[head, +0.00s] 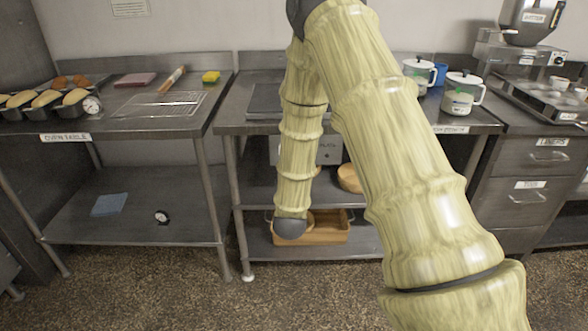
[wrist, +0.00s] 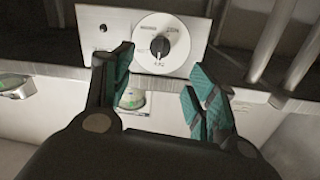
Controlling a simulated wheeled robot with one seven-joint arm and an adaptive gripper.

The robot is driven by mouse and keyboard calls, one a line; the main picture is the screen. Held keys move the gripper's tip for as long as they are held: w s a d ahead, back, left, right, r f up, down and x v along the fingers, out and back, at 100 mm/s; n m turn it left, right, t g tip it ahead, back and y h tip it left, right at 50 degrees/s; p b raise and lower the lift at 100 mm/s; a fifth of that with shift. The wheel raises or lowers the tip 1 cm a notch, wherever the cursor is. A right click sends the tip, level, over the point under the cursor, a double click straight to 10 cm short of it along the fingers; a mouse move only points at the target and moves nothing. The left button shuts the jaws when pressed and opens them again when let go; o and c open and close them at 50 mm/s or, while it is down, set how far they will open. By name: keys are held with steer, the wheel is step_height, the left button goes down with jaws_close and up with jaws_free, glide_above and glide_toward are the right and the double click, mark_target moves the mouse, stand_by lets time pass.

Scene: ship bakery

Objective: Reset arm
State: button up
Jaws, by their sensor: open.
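My gripper (wrist: 160,84) shows in the wrist view with its two teal-padded fingers apart and nothing between them. Beyond the fingertips is a grey panel with a round white dial and dark knob (wrist: 162,48). I cannot tell whether the fingers touch it. In the head view my arm, in a bamboo-like cover, reaches over the middle table and bends down in front of its shelves. My gripper itself is hidden there.
The oven table (head: 125,125) at left holds loaf tins, a wire rack (head: 160,104) and a yellow sponge (head: 211,77). A wooden crate (head: 325,236) stands on the middle table's lower shelf. Lidded jars (head: 461,98) stand at right. The floor in front is clear.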

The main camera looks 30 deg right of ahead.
steer(key=shift+s+a, duration=0.15)
steer(key=shift+s, duration=0.1)
stand_by(0.4)
steer(key=s+a+f+n+g+y, duration=0.25)
steer(key=s+a+f, duration=0.2)
steer(key=f, duration=0.45)
steer(key=s+a+f+n+g+y, duration=0.1)
steer(key=s+a+f+n+y, duration=0.25)
steer(key=f, duration=0.65)
steer(key=s+a+f+g+y, duration=0.1)
steer(key=s+a+f+g, duration=0.15)
steer(key=s+f, duration=0.2)
steer(key=s+a+f+g, duration=0.1)
steer(key=s+a+f, duration=0.2)
steer(key=s, duration=0.3)
steer(key=s+a+f+g+y, duration=0.1)
steer(key=s+a+f, duration=0.1)
steer(key=s+f, duration=0.25)
steer(key=s+a+f+n+g+y, duration=0.1)
steer(key=s+a+f+g, duration=0.15)
steer(key=s, duration=0.75)
steer(key=s+a+f+n+g+y, duration=0.1)
steer(key=s+a+f+n+g, duration=0.2)
steer(key=s, duration=0.7)
step_height(320, 180, up, 13)
steer(key=m+p, duration=0.1)
steer(key=p, duration=1.1)
steer(key=shift+a+g, duration=0.15)
steer(key=shift+g, duration=0.2)
